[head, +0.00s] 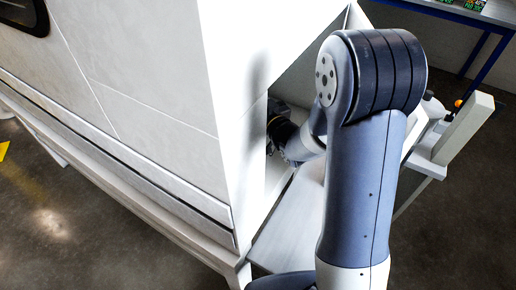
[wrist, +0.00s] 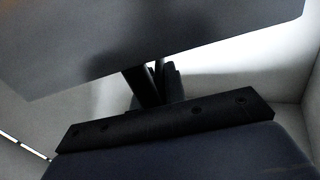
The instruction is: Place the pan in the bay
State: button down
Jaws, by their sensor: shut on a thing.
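The pan (wrist: 150,40) shows in the wrist view as a broad, flat grey surface across the top. My gripper (wrist: 158,76) is shut on it at the lower edge; the exact contact is dark and hard to make out. The bay is the open space in the side of the white machine, and its pale inner wall (wrist: 250,55) shows behind the pan and fingers. In the head view my arm reaches into the bay opening (head: 312,75). The machine's front corner hides the pan and most of the gripper there.
The white machine (head: 150,70) fills the left of the head view, its corner edge close beside my arm. A pale flat ledge (head: 290,225) lies below the opening. A white upright post (head: 463,128) stands to the right. A blue-legged table (head: 485,55) is at the back right.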

jog(key=shift+n+g+y, duration=0.4)
jog(key=shift+n+y, duration=0.4)
jog(key=shift+n, duration=0.1)
jog(key=a+f+b, duration=0.1)
jog(key=f, duration=0.2)
jog(key=a+f+b, duration=0.1)
jog(key=f, duration=0.1)
jog(key=a+f+b, duration=0.1)
jog(key=f, duration=0.2)
jog(key=shift+s+a+f, duration=0.1)
jog(key=shift+a+f, duration=0.15)
jog(key=shift+f, duration=0.05)
jog(key=shift+f+b, duration=0.65)
jog(key=shift+b, duration=0.45)
jog(key=c, duration=1.5)
grip_release()
jog(key=shift+o, duration=0.2)
jog(key=shift+r, duration=0.1)
